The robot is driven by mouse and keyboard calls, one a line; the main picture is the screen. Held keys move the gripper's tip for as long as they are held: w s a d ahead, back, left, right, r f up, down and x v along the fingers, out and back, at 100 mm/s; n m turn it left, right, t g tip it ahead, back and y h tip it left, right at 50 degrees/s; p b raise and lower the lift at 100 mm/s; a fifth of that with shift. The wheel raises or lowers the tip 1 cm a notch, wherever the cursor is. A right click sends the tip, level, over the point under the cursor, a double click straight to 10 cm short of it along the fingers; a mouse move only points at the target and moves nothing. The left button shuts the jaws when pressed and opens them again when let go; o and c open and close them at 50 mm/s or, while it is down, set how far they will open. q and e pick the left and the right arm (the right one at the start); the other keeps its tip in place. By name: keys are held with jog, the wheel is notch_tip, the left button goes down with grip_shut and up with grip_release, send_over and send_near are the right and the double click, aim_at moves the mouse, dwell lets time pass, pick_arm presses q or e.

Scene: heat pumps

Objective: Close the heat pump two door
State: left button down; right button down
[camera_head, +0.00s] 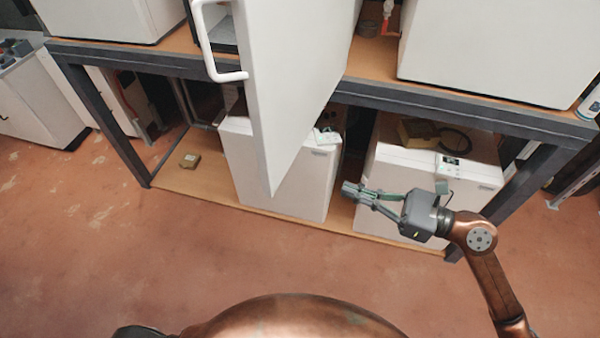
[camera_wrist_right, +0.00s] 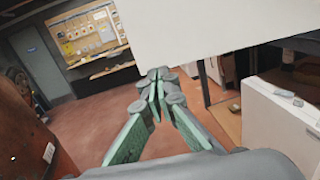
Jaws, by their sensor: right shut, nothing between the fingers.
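The white heat pump door (camera_head: 290,85) stands swung open, jutting out from the upper shelf toward me. It has a white bar handle (camera_head: 215,50) on its left face. My right gripper (camera_head: 350,189) is shut and empty, to the right of the door's lower corner and lower in the picture than most of the panel. In the right wrist view, the gripper's fingertips (camera_wrist_right: 158,80) meet just below the lower edge of a white panel (camera_wrist_right: 220,30), likely the door; whether they touch it I cannot tell. My left gripper is not in view.
A dark-framed bench (camera_head: 480,109) carries white units above and on its lower shelf. A white box (camera_head: 300,180) stands below the door, another (camera_head: 420,175) behind my right gripper. The floor (camera_head: 130,260) in front is clear.

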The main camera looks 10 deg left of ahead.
aim_at(281, 169)
jog(key=a+p, duration=0.1)
jog(key=a, duration=0.3)
jog(key=w+a+p, duration=0.1)
jog(key=a, duration=0.3)
jog(key=a+p, duration=0.2)
jog(key=a, duration=0.3)
jog(key=shift+w+r, duration=0.15)
jog(key=shift+w, duration=0.25)
jog(key=shift+w+a, duration=0.1)
jog(key=shift+a, duration=0.35)
